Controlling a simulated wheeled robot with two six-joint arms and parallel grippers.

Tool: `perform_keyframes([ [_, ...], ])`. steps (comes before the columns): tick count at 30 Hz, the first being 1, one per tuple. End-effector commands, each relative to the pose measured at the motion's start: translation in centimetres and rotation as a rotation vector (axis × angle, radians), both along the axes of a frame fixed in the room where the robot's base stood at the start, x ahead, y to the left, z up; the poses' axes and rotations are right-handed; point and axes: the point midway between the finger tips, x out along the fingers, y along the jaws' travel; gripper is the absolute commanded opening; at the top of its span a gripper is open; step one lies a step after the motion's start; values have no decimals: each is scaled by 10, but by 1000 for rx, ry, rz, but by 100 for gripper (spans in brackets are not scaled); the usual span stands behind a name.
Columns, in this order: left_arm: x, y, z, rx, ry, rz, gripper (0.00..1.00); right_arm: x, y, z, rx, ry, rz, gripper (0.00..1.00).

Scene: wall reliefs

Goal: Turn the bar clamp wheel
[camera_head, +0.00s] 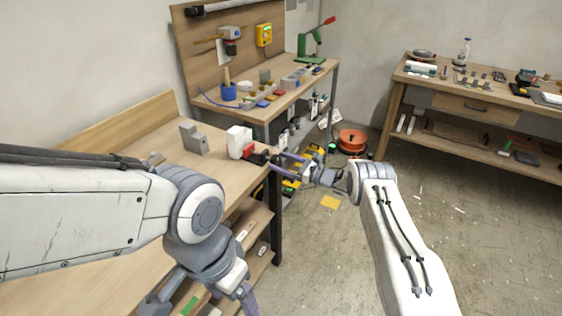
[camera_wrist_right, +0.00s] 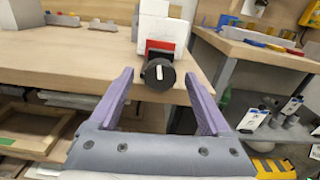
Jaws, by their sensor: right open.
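The bar clamp is a white block (camera_head: 238,140) with a red part (camera_head: 249,151) at the front edge of the wooden bench; its black wheel faces my right gripper. In the right wrist view the round black wheel (camera_wrist_right: 159,74) has a white mark, tilted slightly from upright. My right gripper (camera_head: 281,164) is open; in its wrist view the purple fingers stand left and right of the wheel, with gaps on both sides. Whether the tips reach past the wheel's face is unclear. My left gripper (camera_head: 201,300) hangs low at the bench front, partly cut off by the frame.
A grey metal block (camera_head: 193,138) stands left of the clamp on the bench. A second bench (camera_head: 278,104) behind carries tools and a blue cup (camera_head: 228,93). An orange cable reel (camera_head: 352,140) lies on the floor. Open floor lies to the right.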

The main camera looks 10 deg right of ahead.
Motion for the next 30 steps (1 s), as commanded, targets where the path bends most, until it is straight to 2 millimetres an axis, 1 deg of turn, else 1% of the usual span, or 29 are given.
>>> perform_keyframes([
  [3,0,0,0,0,0,0,80,2,4,0,0,0,0,82],
  [9,0,0,0,0,0,0,80,3,4,0,1,-1,0,82],
  [10,0,0,0,0,0,0,80,3,4,0,1,-1,0,78],
  [11,0,0,0,0,0,0,80,3,3,0,1,-1,-1,66],
  [12,0,0,0,0,0,0,80,2,3,0,1,-1,-1,51],
  [14,0,0,0,0,0,0,80,2,3,0,1,-1,-1,28],
  [15,0,0,0,0,0,0,80,2,3,0,1,-1,-1,13],
  [16,0,0,0,0,0,0,80,2,3,0,1,-1,-1,1],
  [17,0,0,0,0,0,0,80,2,3,0,1,-1,-1,0],
  [23,0,0,-2,0,0,0,80,2,3,0,9,11,-1,0],
  [30,0,0,-16,0,0,0,80,2,2,-2,63,85,0,0],
])
